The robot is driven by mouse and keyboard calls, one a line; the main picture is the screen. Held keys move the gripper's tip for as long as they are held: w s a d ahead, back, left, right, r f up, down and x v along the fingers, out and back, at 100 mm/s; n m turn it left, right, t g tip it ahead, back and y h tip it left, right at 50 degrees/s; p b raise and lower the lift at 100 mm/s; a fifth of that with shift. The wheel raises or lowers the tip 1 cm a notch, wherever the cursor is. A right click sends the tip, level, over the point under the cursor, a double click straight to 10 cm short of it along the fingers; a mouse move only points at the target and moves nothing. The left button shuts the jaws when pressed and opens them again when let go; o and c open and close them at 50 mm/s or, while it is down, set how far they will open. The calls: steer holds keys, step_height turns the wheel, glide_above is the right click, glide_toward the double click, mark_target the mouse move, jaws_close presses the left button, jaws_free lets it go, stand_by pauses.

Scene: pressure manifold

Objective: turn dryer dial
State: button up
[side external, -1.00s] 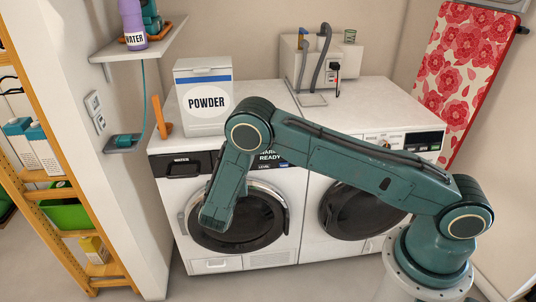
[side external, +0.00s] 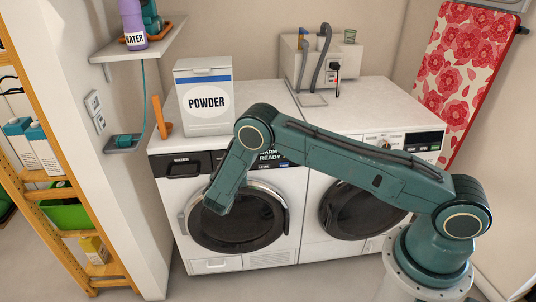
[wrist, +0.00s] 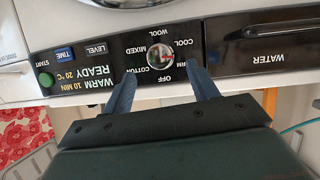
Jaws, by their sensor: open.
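The dryer dial (wrist: 160,57) is a round shiny knob on the black control panel, upside down in the wrist view. Labels OFF, WARM, COOL, WOOL, MIXED and COTTON ring it; where it points is too small to tell. The display (wrist: 83,77) reads WARM 10 MIN, READY 20 °C. My gripper (wrist: 162,76) is open, with one finger on each side just below the dial in the picture; contact cannot be told. The dryer (side external: 222,264) is the left machine in the side view, where my arm hides the dial and my gripper is out of sight.
A WATER drawer (wrist: 265,40) is beside the dial, and a green START button (wrist: 45,79) is at the panel's other end. A POWDER box (side external: 206,100) stands on the dryer. A second machine (side external: 324,247) stands to its right. The floor in front is clear.

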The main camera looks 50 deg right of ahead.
steer(key=shift+x, duration=2.9)
steer(key=c, duration=1)
